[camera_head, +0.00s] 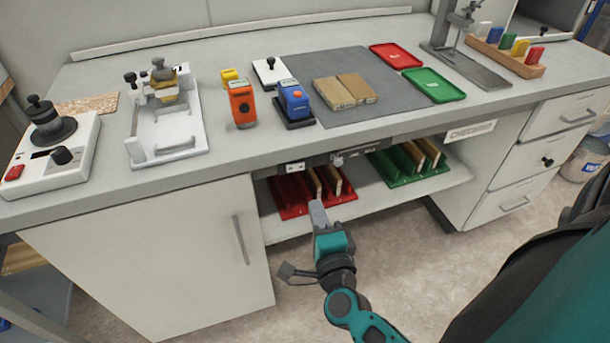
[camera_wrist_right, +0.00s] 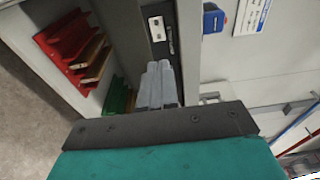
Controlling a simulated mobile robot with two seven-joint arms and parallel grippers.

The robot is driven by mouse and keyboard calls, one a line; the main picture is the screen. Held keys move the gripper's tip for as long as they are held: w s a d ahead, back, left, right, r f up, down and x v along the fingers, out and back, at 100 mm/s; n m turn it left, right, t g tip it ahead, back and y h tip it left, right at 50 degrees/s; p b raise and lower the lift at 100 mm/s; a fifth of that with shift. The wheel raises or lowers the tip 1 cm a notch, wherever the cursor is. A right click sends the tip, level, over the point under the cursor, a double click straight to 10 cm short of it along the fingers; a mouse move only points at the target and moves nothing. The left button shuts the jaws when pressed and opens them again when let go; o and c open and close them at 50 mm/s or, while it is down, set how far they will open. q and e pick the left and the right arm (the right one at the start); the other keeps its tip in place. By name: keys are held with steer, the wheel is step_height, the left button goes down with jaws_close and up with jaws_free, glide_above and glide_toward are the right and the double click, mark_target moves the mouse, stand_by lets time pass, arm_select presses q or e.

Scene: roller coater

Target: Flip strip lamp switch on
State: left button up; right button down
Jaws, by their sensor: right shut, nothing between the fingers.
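A dark strip lamp housing (camera_head: 325,161) runs under the front edge of the worktop. A small pale plate with dark marks (camera_head: 293,167), which looks like the switch, sits at its left part. In the right wrist view a pale switch plate (camera_wrist_right: 157,28) shows on the dark strip, beyond the fingertips; its on or off position is too small to tell. My right gripper (camera_head: 317,206) is shut and empty, in front of the lower shelf and below the strip. Its closed fingers (camera_wrist_right: 158,80) appear apart from the plate. My left gripper is not in view.
Red (camera_head: 290,207) and green (camera_head: 397,178) racks with boards stand on the lower shelf. A cabinet door with a handle (camera_head: 241,240) is at left, drawers (camera_head: 520,175) at right. The worktop (camera_head: 225,165) holds devices, blocks and trays. Open floor lies in front.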

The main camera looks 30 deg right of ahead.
mark_target(304, 164)
steer(key=x, duration=1)
steer(key=shift+w+d+b, duration=0.1)
steer(key=shift+w+b, duration=0.3)
steer(key=shift+w+d+r+n+t+y, duration=0.1)
steer(key=shift+w+d+n+t+y, duration=0.2)
steer(key=shift+n+y, duration=0.45)
steer(key=shift+d+r, duration=0.1)
steer(key=shift+r, duration=0.1)
